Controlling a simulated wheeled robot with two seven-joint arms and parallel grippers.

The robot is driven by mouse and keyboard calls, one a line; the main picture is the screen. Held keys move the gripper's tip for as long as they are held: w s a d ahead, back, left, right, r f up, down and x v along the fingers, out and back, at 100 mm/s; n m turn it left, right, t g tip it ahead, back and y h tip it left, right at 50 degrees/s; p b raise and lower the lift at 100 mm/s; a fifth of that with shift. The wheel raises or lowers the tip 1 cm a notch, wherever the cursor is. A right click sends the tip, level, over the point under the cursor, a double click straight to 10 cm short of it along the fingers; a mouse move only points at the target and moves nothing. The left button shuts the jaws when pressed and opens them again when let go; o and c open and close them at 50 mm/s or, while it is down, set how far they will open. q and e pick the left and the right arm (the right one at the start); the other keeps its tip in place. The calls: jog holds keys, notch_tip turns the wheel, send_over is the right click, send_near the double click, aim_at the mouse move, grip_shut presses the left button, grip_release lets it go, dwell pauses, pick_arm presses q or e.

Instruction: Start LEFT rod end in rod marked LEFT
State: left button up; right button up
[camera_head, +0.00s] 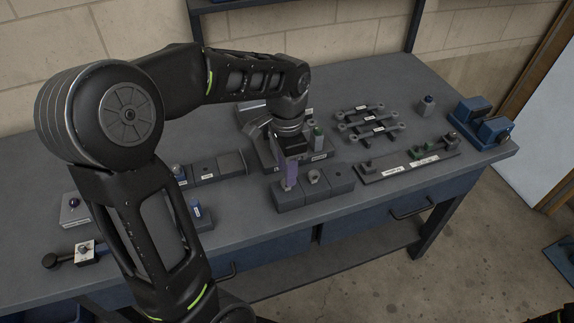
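My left gripper (288,183) points down at the left section of a grey three-part block (341,181) near the table's front edge. Its fingers look close together over a small light piece there. I cannot tell whether they grip it. A small metal rod end (314,175) stands in the block's middle section. Several grey rods (372,129) with white labels lie side by side at the back. Their labels are too small to read, so I cannot tell which is marked LEFT.
A long labelled fixture (408,166) lies right of the block. A blue vise-like device (487,124) stands at the far right. Another grey block row (205,172) lies to the left. Drawers sit below the table edge.

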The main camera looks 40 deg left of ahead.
pick_arm(q)
jog(key=shift+f+b, duration=0.85)
jog(key=shift+f, duration=0.9)
jog(key=shift+c, duration=0.4)
grip_shut()
